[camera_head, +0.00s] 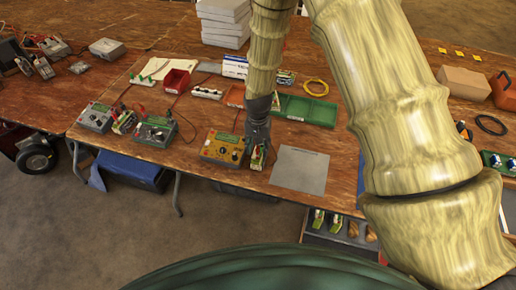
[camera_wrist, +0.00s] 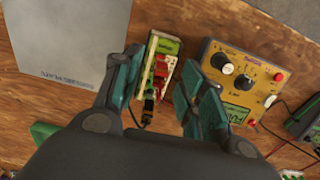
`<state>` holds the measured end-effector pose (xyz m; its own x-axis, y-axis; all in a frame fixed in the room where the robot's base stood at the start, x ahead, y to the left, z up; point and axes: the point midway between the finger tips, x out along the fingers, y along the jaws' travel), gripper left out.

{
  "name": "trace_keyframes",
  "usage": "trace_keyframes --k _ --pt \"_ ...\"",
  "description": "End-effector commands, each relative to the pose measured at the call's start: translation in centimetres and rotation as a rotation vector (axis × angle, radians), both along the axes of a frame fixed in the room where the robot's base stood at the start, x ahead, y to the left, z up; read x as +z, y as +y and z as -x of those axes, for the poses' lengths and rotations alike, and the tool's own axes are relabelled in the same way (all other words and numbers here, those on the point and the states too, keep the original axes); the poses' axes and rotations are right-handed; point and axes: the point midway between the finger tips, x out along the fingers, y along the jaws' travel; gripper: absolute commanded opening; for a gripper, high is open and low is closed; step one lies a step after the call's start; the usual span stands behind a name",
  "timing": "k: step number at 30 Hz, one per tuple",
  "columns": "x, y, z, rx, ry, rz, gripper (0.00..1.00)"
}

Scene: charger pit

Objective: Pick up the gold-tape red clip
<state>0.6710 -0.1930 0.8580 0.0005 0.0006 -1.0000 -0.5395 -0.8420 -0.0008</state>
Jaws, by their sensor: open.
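In the wrist view a small pale board with a green label (camera_wrist: 166,46) stands between my fingers. A red clip (camera_wrist: 160,69) sits on it, with a black clip (camera_wrist: 149,98) and dark cable nearer my palm. I cannot make out gold tape on the red clip. My gripper (camera_wrist: 156,88) is open, one finger on each side of the board, with gaps to the clip. In the head view my gripper (camera_head: 258,132) points down at the board (camera_head: 257,158) near the table's front edge, and hides the clip there.
A yellow meter (camera_wrist: 243,75) stands close to the right finger in the wrist view. A grey sheet (camera_wrist: 68,45) lies to the left. In the head view a green tray (camera_head: 307,110) lies behind, and other meters with red leads (camera_head: 156,129) stand to the left.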

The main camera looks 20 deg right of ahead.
Motion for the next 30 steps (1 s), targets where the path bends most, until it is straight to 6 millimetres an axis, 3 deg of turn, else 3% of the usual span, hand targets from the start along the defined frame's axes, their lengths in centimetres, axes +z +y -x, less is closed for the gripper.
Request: trace_keyframes --k 12,14,19,30 --pt "-0.91 0.00 0.06 0.000 0.000 0.000 0.41" --pt "-0.91 0.00 0.06 0.000 0.000 0.000 0.34" --pt "-0.90 -0.01 0.06 0.000 0.001 -0.001 0.03" --pt "-0.83 0.00 0.05 0.000 0.000 0.000 0.02"
